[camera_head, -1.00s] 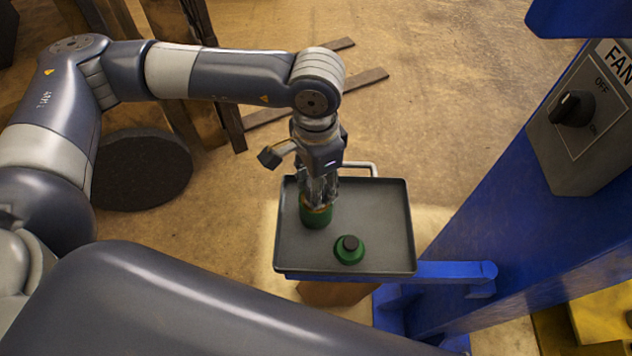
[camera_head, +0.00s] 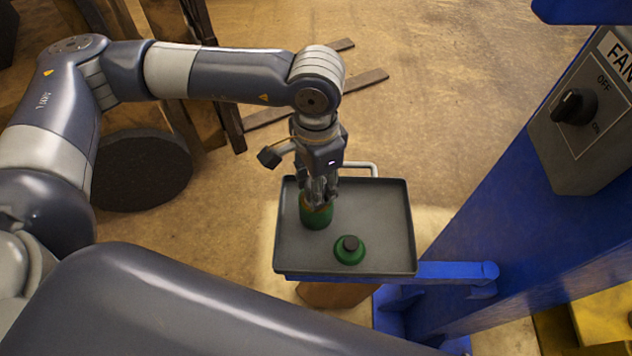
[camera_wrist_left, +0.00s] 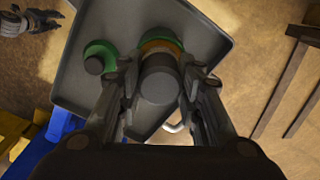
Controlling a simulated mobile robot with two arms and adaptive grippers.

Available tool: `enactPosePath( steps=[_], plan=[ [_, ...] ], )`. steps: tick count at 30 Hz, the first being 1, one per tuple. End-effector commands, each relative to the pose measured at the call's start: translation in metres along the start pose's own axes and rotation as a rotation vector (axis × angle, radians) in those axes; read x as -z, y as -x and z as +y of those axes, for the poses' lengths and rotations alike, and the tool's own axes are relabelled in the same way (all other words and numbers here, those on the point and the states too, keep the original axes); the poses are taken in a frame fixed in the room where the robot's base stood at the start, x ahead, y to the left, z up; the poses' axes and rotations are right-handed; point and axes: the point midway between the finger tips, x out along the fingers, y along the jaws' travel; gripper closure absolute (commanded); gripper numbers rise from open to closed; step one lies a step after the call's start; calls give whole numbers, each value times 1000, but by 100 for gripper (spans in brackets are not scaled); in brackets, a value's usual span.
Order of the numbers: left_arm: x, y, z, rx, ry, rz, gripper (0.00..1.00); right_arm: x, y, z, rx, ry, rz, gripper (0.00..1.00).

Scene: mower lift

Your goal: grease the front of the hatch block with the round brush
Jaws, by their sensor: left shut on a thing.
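A green pot (camera_head: 316,218) with an orange-brown rim stands on the grey tray, left of its middle. My left gripper (camera_head: 318,198) points down over this pot. In the left wrist view its fingers (camera_wrist_left: 160,92) are closed on both sides of a thick dark round handle (camera_wrist_left: 159,82), seen nearly end-on. This is the round brush by its shape and place; its bristle end is hidden by the handle and pot. A gripper, by its look my right one (camera_wrist_left: 30,21), shows at the upper left of the wrist view; its fingertips are unclear. I cannot make out the hatch block.
A green lid-like piece with a black knob (camera_head: 349,250) lies on the tray (camera_head: 388,222), beside the pot. A blue post (camera_head: 500,230) with a FAN switch box (camera_head: 578,120) rises at the right. A dark round disc (camera_head: 140,168) and wooden boards are at the left.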

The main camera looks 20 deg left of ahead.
Motion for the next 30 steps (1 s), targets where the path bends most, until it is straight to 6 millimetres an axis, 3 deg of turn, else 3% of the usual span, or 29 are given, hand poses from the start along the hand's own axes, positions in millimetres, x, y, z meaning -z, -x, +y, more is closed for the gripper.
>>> enactPosePath(
  steps=[11,30],
  plan=[
    [-2,-2,1,-3,0,-7,86,0,0,-2,2,0,0,69],
    [0,50,0,-1,-1,-2,86,2,14,-3,4,0,0,69]
  ],
)
